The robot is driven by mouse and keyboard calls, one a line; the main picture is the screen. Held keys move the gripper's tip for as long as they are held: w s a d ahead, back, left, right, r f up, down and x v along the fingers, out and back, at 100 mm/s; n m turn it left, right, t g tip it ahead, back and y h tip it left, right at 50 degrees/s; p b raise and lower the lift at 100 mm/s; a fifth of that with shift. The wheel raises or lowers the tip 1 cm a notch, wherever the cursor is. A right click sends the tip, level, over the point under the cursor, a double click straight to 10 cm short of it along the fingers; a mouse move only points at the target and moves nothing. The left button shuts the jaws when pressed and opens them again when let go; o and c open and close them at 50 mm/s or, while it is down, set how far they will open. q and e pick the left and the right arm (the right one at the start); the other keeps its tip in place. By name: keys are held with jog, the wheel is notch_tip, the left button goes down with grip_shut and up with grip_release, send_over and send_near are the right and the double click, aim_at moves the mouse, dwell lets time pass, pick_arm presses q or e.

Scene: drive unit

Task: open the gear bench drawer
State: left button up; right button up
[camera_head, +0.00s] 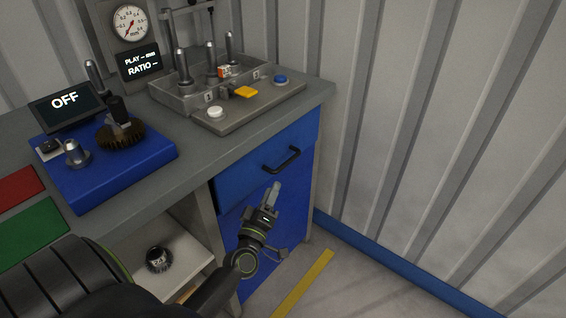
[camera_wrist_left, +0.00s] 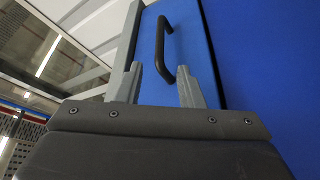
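The gear bench drawer (camera_head: 240,172) has a blue front below the grey worktop, and it looks closed. Its black bar handle (camera_head: 282,160) is on the right part of the front. My left gripper (camera_head: 272,188) is just below the handle, pointing up toward it. In the left wrist view the gripper (camera_wrist_left: 160,72) is open, its two grey fingers apart. The black handle (camera_wrist_left: 160,45) shows beyond and between the fingertips, its near end close to the right finger. I cannot tell if they touch. My right gripper is not in view.
On the worktop stand a blue gear unit (camera_head: 120,172) with an OFF screen (camera_head: 66,103) and a grey fixture tray (camera_head: 182,92) with pegs. An open shelf (camera_head: 180,255) holds a dark round part (camera_head: 158,259). A corrugated wall (camera_head: 420,120) stands close on the right.

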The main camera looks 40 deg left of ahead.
aim_at(283, 164)
pick_arm(q)
jog(key=x, duration=1)
grip_shut()
